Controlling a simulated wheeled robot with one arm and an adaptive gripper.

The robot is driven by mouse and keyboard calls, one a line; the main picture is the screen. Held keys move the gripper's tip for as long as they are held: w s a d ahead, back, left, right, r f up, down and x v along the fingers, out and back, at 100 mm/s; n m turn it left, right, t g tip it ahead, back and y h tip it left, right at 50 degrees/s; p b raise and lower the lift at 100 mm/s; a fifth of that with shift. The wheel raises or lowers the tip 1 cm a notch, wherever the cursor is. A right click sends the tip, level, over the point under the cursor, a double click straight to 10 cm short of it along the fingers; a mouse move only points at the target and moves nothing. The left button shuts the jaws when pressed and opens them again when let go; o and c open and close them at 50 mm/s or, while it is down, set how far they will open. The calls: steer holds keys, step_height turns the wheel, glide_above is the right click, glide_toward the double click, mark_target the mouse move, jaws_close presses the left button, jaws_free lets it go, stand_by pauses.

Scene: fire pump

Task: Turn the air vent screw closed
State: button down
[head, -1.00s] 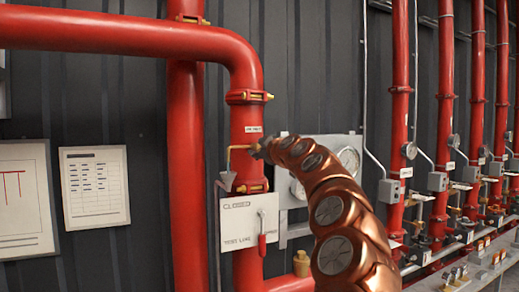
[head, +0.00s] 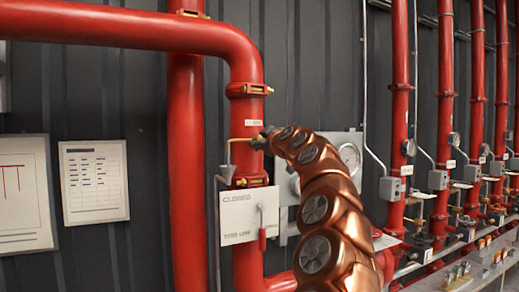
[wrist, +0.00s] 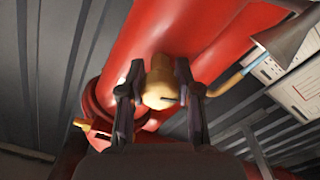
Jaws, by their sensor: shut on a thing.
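The air vent screw (wrist: 158,86) is a brass fitting on the red pipe. It sits between the two dark fingers of my gripper (wrist: 160,76) in the wrist view, and the gripper is shut on it. A thin brass tube (wrist: 228,82) runs from the fitting to a grey funnel (wrist: 292,42). In the head view, my gripper (head: 262,140) is at the right side of the vertical red pipe (head: 243,108). The brass tube (head: 236,140) shows left of it above the funnel (head: 227,172). The screw is mostly hidden there by my wrist.
A white sign reading CLOSED (head: 238,203) with a red-handled lever (head: 262,238) is below. A gauge panel (head: 345,138) stands behind my arm. Red pipes with gauges (head: 400,100) line the right. Framed sheets (head: 95,185) hang left.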

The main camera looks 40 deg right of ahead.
steer(key=shift+w+f+m+b, duration=0.1)
steer(key=shift+f+m+b, duration=0.2)
steer(key=shift+m+b, duration=0.55)
steer(key=m, duration=0.3)
steer(key=shift+r, duration=0.15)
steer(key=m, duration=0.6)
steer(key=shift+a+p, duration=0.15)
steer(key=shift+p, duration=0.25)
steer(key=m+p, duration=0.1)
steer(key=m, duration=0.4)
steer(key=shift+r+m, duration=0.1)
steer(key=shift+m, duration=0.25)
steer(key=m+p, duration=0.2)
steer(key=m, duration=0.3)
steer(key=shift+a, duration=0.1)
steer(key=shift+m, duration=0.4)
steer(key=c, duration=0.8)
jaws_free()
steer(key=shift+r, duration=0.1)
